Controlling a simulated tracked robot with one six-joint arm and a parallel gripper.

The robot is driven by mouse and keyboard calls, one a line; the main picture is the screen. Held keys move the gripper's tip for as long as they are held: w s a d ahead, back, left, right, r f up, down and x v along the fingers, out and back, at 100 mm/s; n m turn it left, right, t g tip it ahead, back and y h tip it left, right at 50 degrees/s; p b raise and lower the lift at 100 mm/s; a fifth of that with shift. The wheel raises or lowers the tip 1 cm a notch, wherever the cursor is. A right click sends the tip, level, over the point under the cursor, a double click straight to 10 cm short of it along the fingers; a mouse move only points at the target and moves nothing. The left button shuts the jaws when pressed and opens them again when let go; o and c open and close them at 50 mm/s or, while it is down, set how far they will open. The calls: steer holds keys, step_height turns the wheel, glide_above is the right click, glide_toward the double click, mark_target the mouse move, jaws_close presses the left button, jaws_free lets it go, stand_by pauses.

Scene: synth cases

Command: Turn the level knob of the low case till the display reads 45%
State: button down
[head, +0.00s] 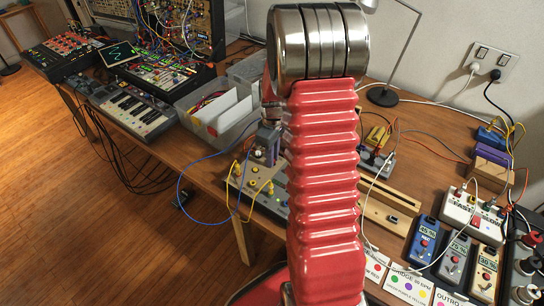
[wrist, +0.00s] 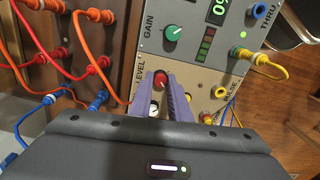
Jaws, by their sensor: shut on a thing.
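A green GAIN knob (wrist: 172,33) is above the level knob. In the head view the low case (head: 236,184) is partly hidden behind my red arm.
Yellow plugs (wrist: 245,56) with cables stick out of the case on the right. Orange and red cables (wrist: 75,60) hang at the left. In the head view a grey bin of papers (head: 228,124) and a keyboard (head: 132,108) stand left of the case. Small boxes crowd the right.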

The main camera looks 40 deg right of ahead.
steer(key=shift+m, duration=0.4)
steer(key=m, duration=1.2)
steer(key=shift+s+m, duration=0.1)
steer(key=shift+m, duration=0.3)
steer(key=c, duration=1.7)
jaws_free()
steer(key=shift+o, duration=0.2)
